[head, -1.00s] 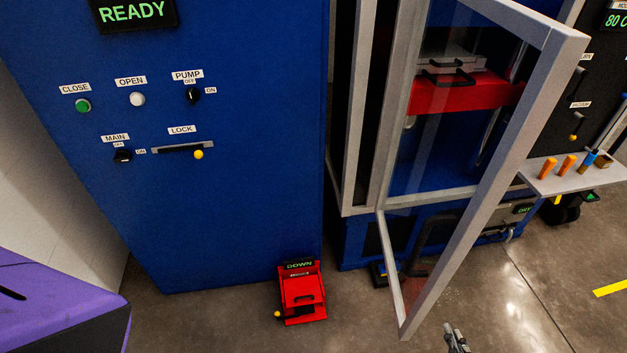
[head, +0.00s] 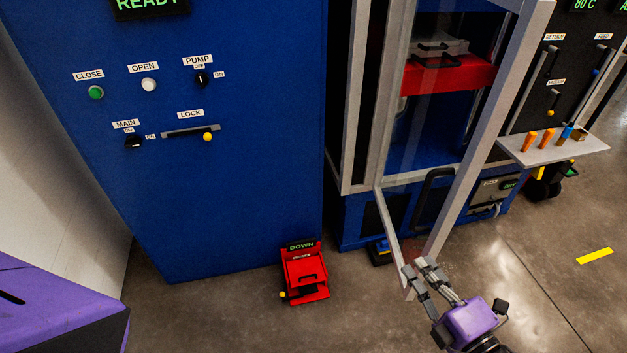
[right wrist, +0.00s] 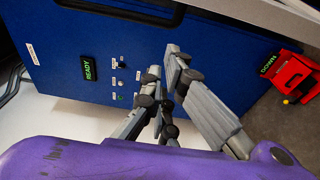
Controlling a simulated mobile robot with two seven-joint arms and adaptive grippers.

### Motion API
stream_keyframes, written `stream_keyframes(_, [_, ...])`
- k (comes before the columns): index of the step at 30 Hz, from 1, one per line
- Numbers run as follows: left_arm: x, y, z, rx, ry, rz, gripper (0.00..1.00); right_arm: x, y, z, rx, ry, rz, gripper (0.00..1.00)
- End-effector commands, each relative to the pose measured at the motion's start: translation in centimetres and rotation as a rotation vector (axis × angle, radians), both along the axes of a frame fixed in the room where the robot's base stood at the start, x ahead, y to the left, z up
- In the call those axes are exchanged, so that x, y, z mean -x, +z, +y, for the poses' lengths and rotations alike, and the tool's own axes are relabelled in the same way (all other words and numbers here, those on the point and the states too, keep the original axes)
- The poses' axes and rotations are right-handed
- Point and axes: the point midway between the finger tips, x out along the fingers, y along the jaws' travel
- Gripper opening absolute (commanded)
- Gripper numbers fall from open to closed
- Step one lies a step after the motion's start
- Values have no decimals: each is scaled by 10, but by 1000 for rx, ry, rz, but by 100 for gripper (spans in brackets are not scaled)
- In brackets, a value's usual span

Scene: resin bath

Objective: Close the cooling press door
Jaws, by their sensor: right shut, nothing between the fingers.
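The cooling press door (head: 487,130) is a clear pane in a grey frame. It stands open, swung out from the blue press in the head view. A black handle (head: 431,195) shows through or beside the door's lower part. My right gripper (head: 416,266) is shut and empty, at the lower outer corner of the door, overlapping the frame in the picture. I cannot tell whether it touches. In the right wrist view the right gripper's fingers (right wrist: 172,72) are together, with the blue panel behind them. My left gripper is not in view.
A blue control panel (head: 240,200) stands left of the press, with a red pedal box (head: 304,277) on the floor before it. A grey shelf (head: 590,147) with orange-handled tools stands right. The floor at the lower right is clear.

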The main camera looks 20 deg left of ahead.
Motion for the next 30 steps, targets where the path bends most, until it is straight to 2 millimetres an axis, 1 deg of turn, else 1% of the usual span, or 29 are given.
stream_keyframes(1, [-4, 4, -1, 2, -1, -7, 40, -11, 5, 9, -3, 0, -6, 0])
stream_keyframes(7, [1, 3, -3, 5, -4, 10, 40, -39, 4, 39, -3, 0, -3, 0])
stream_keyframes(9, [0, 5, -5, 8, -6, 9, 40, -43, 2, 21, 3, -4, 0, 0])
stream_keyframes(12, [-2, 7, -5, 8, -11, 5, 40, -49, 2, 10, 2, -3, -1, 0])
stream_keyframes(15, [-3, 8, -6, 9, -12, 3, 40, -51, 1, 3, 0, -3, 1, 0])
stream_keyframes(19, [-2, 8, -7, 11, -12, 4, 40, -53, 0, -1, -2, -2, 2, 0])
stream_keyframes(30, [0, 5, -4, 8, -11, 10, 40, -53, -1, -2, -1, 0, 2, 0])
